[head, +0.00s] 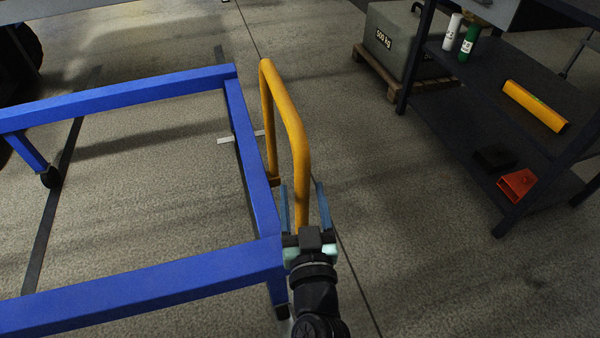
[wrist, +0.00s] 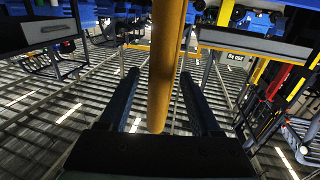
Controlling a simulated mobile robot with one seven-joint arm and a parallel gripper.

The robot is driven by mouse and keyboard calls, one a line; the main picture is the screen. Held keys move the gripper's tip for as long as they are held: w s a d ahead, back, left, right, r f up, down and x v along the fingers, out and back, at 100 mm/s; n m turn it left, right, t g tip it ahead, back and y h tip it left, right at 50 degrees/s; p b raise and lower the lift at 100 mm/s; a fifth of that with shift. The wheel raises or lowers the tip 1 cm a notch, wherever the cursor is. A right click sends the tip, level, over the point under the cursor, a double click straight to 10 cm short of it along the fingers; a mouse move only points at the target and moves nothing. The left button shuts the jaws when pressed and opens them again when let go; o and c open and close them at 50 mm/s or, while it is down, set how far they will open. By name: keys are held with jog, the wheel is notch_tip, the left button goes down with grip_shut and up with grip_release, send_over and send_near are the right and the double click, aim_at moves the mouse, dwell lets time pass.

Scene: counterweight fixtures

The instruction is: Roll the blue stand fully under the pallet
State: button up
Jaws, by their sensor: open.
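The blue stand (head: 130,287) is a low rectangular frame on casters, filling the left of the head view. A yellow loop handle (head: 294,115) rises at its right side. My gripper (head: 302,186) is open at the near post of this handle, one finger on each side. In the wrist view the yellow bar (wrist: 165,65) runs between the two fingers, with gaps visible on both sides. A wooden pallet (head: 378,75) on the floor at the upper right bears a grey 500 kg block (head: 400,40). I cannot tell whether this is the task's pallet.
A dark shelf (head: 480,120) stands at the right, with bottles, a yellow level (head: 535,106) and a red item (head: 517,185). A dark wheel (head: 22,48) and part of a grey structure show at the upper left. Floor between handle and shelf is clear.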

jog(key=shift+w+a, duration=0.15)
jog(key=shift+w, duration=1)
jog(key=shift+w+a, duration=0.1)
jog(key=shift+w, duration=1)
grip_shut()
